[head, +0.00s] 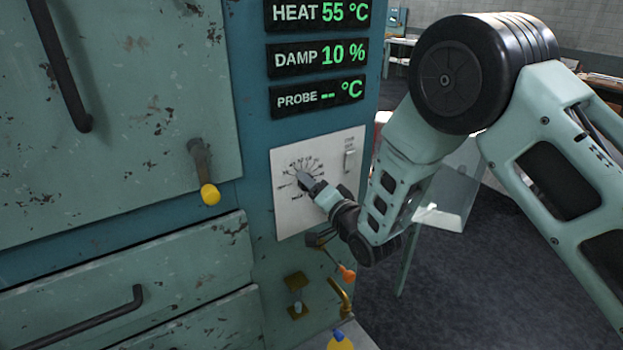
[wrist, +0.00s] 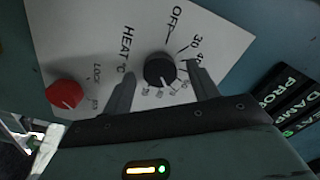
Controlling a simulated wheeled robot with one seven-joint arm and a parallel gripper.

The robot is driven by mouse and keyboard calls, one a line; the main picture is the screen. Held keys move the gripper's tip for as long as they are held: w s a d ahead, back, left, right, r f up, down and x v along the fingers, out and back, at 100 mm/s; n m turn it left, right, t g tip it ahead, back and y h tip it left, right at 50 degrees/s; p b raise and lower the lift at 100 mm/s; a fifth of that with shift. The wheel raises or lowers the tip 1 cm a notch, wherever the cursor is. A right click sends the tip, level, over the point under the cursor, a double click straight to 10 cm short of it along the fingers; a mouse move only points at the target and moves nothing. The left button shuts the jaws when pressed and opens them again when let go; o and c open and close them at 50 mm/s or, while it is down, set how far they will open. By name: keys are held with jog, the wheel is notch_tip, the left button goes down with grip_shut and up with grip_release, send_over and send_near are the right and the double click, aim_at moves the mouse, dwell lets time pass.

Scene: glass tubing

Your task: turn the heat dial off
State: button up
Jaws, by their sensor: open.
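The heat dial (wrist: 160,70) is a black round knob on a white panel (wrist: 215,30), with OFF and numbers printed around it. In the wrist view my gripper (wrist: 160,82) has its two fingers apart, one on each side of the dial; I cannot tell whether they touch it. In the head view my gripper (head: 308,182) is at the white panel (head: 285,225), over the dial's scale, and mostly hides the dial. The HEAT display (head: 318,13) reads 55 °C.
A red knob (wrist: 65,94) is on the same panel, left of the dial in the wrist view. A small switch (head: 349,159) sits at the panel's upper right. A yellow-ended lever (head: 209,193), an orange-tipped lever (head: 346,272) and a brass pipe (head: 341,297) stick out nearby.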

jog(key=shift+w+a, duration=0.25)
jog(key=shift+w, duration=0.1)
jog(key=shift+c, duration=0.3)
jog(key=c, duration=0.9)
jog(key=shift+f+b, duration=0.1)
jog(key=shift+b, duration=0.3)
